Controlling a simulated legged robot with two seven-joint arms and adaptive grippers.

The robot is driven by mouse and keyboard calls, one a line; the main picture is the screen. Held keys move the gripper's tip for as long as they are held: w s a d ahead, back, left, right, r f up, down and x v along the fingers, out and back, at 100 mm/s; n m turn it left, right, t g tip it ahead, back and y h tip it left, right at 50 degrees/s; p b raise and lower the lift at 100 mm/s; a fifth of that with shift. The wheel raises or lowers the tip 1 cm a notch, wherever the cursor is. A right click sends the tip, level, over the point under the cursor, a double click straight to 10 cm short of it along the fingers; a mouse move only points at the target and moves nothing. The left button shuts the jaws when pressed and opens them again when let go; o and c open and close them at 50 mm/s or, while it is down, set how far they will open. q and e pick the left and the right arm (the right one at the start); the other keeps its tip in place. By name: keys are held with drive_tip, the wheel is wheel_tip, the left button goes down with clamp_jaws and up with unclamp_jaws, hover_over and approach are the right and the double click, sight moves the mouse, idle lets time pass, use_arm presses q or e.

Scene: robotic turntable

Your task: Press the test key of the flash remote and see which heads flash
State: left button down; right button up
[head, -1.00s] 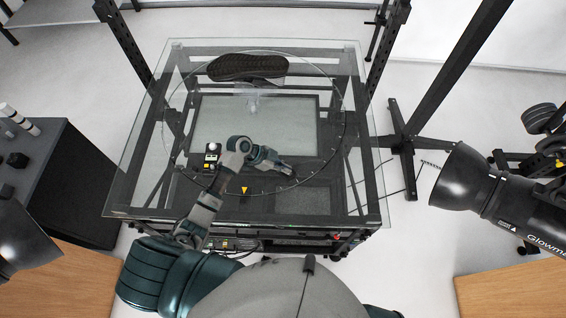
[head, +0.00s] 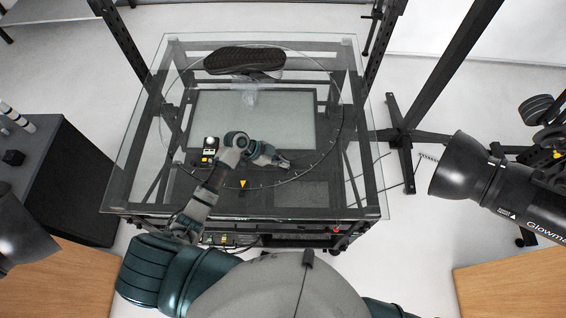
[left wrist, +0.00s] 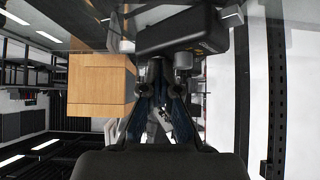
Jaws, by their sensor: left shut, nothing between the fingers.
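A small black device with yellow marks and a pale round top (head: 209,153) stands on the glass near the turntable's left front; it may be the flash remote, but its keys are too small to make out. My left gripper (head: 286,163) is shut and empty, over the glass right of this device and apart from it. The gripper's fingers also show in the left wrist view (left wrist: 163,88). One flash head (head: 462,168) is at the right and another (head: 22,235) at the left edge; I see no flash from either. My right gripper is out of view.
A dark shoe (head: 244,61) sits at the back of the glass-topped turntable (head: 125,190) on a clear stand. A dark cart (head: 70,180) stands left, a black light stand (head: 403,140) right. Wooden surfaces (head: 60,280) fill the front corners. The front right glass is clear.

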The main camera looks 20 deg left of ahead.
use_arm(q)
drive_tip(key=v, duration=0.7)
drive_tip(key=shift+a+r, duration=0.2)
drive_tip(key=shift+a, duration=0.15)
drive_tip(key=shift+d, duration=0.15)
idle(0.3)
